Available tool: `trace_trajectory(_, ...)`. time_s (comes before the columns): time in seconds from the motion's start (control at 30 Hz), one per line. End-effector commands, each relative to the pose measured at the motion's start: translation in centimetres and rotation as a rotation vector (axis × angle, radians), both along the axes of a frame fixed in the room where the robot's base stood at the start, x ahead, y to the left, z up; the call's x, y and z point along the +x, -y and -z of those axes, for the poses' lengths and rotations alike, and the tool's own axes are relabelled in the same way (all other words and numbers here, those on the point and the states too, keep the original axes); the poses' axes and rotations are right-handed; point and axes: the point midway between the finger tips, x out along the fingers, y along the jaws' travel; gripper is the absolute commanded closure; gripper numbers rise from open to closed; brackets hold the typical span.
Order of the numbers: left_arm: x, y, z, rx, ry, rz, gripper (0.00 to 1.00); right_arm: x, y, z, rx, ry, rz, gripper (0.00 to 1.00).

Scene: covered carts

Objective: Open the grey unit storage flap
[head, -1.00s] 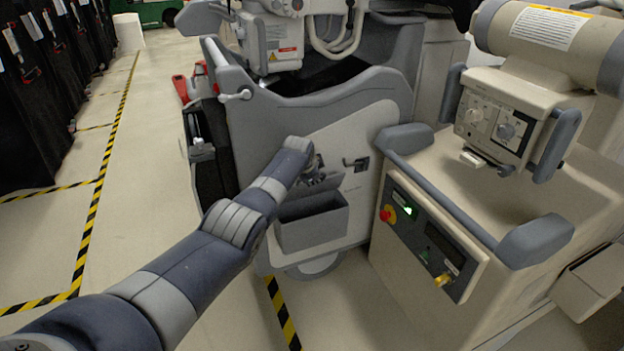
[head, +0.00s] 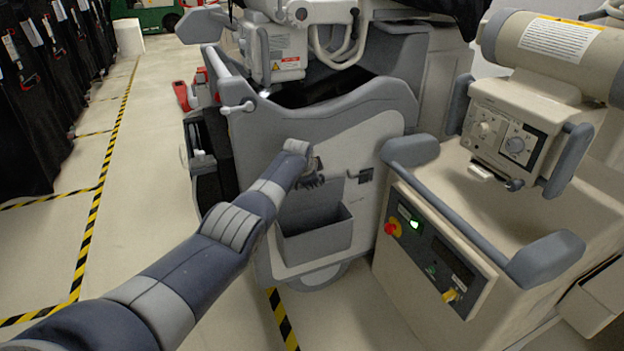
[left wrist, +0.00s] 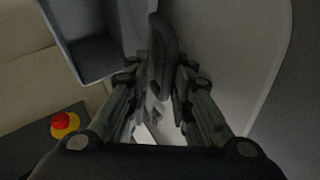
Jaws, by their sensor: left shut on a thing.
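The grey unit (head: 362,140) stands ahead, with a dark grey storage box (head: 318,240) low on its front panel. The box's flap (head: 328,194) is raised close to the panel, and the box's top is open. My left gripper (head: 312,181) is at the flap's upper left edge, partly hidden by my wrist in the head view. In the left wrist view my left gripper (left wrist: 158,95) is shut on a dark, thin part of the flap (left wrist: 163,50). The open box (left wrist: 98,45) shows at the upper left there. My right gripper is not in view.
A beige unit (head: 420,270) with a red button (head: 393,229) stands close on the right. A small dark latch (head: 366,175) is on the panel right of the flap. Black covered carts (head: 35,110) line the far left. Open floor (head: 140,200) lies between.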

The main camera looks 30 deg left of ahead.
Motion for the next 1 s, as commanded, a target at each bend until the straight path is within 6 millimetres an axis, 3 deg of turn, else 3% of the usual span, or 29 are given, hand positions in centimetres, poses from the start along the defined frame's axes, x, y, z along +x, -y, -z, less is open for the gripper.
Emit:
trace_trajectory(0.07,-0.1,-0.3,0.1,0.012,0.000,0.003,0.70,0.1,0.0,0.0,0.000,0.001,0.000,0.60)
trace_trajectory(0.57,-0.3,-0.1,-0.2,0.004,-0.001,0.001,0.70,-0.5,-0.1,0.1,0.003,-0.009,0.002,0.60)
trace_trajectory(1.0,-2.3,0.3,-2.6,0.004,0.000,0.001,0.70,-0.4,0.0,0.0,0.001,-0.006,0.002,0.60)
